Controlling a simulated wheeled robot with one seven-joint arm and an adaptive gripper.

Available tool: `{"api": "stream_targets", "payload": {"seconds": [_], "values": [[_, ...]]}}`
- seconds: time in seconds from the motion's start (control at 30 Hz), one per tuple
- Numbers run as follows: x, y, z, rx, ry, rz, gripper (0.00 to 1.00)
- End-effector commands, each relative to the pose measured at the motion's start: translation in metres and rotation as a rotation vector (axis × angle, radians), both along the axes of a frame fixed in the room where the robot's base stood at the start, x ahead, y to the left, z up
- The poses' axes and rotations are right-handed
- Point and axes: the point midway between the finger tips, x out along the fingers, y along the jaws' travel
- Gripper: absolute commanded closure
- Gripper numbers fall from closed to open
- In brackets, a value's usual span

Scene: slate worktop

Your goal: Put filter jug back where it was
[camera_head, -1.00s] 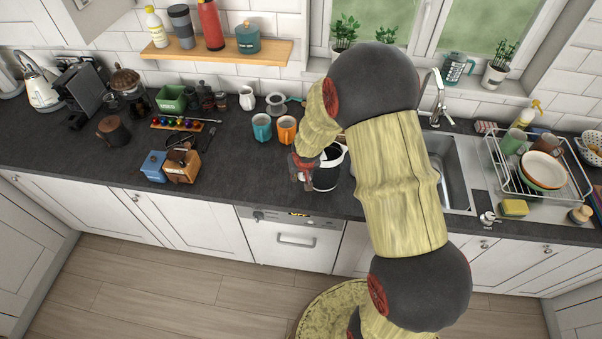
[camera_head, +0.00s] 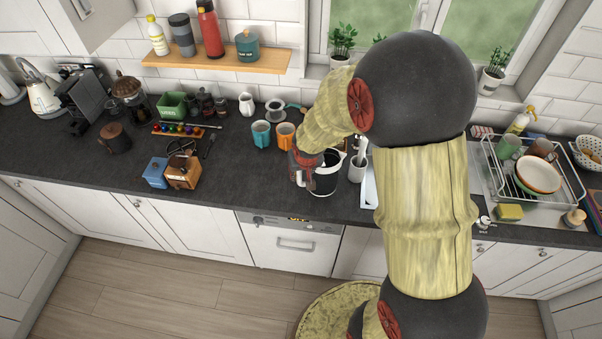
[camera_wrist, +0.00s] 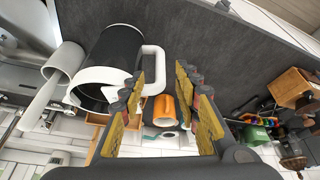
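The filter jug (camera_head: 326,177) is dark with a white rim and white handle, and stands on the slate worktop (camera_head: 235,180) near its front edge. In the wrist view the jug (camera_wrist: 112,52) appears tipped by the camera angle, with its white handle (camera_wrist: 158,65) facing my gripper. My gripper (camera_head: 297,168) is low at the jug's left side. In the wrist view my gripper (camera_wrist: 162,82) has its fingers spread apart, with nothing clamped. The handle lies at the tips, close to the left finger, which hides part of it. Whether they touch, I cannot tell.
An orange mug (camera_head: 285,136) and a teal mug (camera_head: 261,134) stand behind and left of my gripper. A utensil holder (camera_head: 357,167) is close on the jug's right. Blue (camera_head: 155,169) and wooden (camera_head: 183,173) boxes stand left. Bare worktop lies between the boxes and jug.

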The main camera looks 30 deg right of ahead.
Motion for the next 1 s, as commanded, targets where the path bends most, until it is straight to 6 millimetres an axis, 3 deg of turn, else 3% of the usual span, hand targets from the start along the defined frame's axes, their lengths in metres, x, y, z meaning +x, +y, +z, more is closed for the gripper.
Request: {"api": "stream_targets", "payload": {"seconds": [0.37,0.47,0.53,0.67,0.8,1.0], "values": [[-0.008,0.003,0.025,-0.004,-0.004,0.004,0.68],[-0.014,0.007,0.052,-0.011,-0.016,0.013,0.68],[-0.025,0.013,0.083,-0.020,-0.029,0.026,0.68],[-0.061,0.027,0.145,-0.029,-0.047,0.058,0.68],[-0.111,0.046,0.200,-0.028,-0.065,0.103,0.68],[-0.187,0.071,0.247,-0.011,-0.090,0.178,0.68]]}}
